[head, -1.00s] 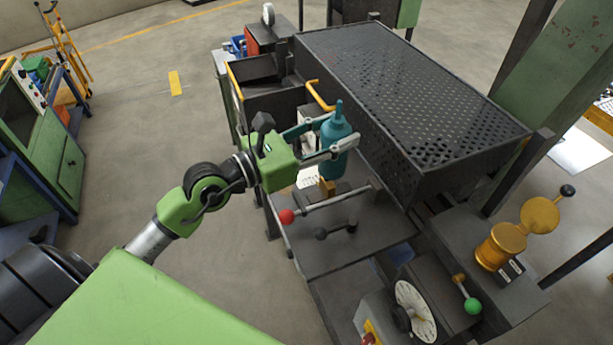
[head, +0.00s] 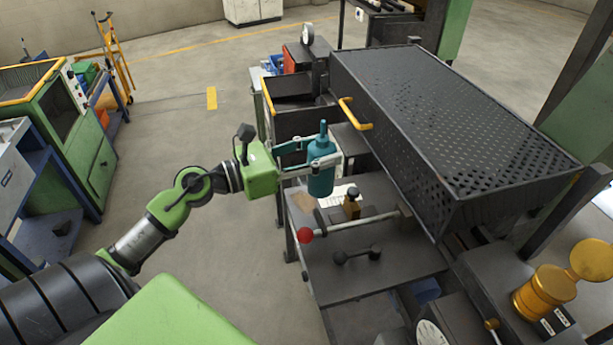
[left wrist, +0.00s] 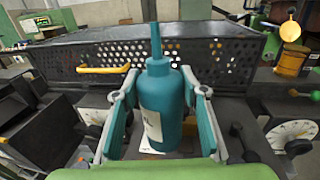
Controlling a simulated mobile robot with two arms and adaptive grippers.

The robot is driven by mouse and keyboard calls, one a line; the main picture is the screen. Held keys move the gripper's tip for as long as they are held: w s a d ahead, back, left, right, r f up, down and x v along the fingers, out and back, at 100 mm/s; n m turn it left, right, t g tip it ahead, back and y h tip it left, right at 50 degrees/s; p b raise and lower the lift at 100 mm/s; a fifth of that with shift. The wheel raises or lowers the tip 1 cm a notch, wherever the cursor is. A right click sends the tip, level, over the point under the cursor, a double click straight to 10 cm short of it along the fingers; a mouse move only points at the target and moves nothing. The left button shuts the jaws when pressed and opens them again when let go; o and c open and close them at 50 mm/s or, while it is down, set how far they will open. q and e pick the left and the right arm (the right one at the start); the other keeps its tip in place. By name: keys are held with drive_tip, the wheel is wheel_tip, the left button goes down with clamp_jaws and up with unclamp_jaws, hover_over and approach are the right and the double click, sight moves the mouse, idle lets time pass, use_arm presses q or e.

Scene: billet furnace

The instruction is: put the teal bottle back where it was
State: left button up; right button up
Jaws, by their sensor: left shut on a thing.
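The teal bottle (head: 321,168) has a thin nozzle on top and a pale label that shows in the left wrist view (left wrist: 152,126). My left gripper (head: 325,163) is shut on the bottle's body, one finger on each side. The bottle is upright, near the left edge of the dark machine shelf (head: 350,277) in the head view. I cannot tell whether its base touches anything. My right gripper is not in view.
A lever with a red ball (head: 305,235) and a dark double-knobbed handle (head: 357,254) stand over the shelf. The large perforated black cover (head: 450,120) with a yellow handle (head: 354,115) rises behind. Open floor (head: 190,140) lies to the left.

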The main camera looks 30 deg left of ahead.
sight(311, 156)
use_arm(q)
drive_tip(key=shift+s+a+f, duration=0.1)
drive_tip(key=shift+a+f, duration=0.95)
drive_tip(key=shift+f, duration=0.05)
drive_tip(key=f, duration=0.2)
drive_tip(key=a+f, duration=0.1)
drive_tip(key=f, duration=0.1)
drive_tip(key=shift+a+f+p, duration=0.1)
drive_tip(key=shift+f+p, duration=0.25)
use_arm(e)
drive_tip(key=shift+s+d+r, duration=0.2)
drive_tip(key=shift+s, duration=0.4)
use_arm(q)
drive_tip(key=o, duration=0.9)
drive_tip(key=shift+f, duration=0.2)
drive_tip(key=o, duration=0.4)
drive_tip(key=shift+r, duration=0.1)
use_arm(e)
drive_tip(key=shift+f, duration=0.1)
use_arm(q)
drive_tip(key=shift+s, duration=0.1)
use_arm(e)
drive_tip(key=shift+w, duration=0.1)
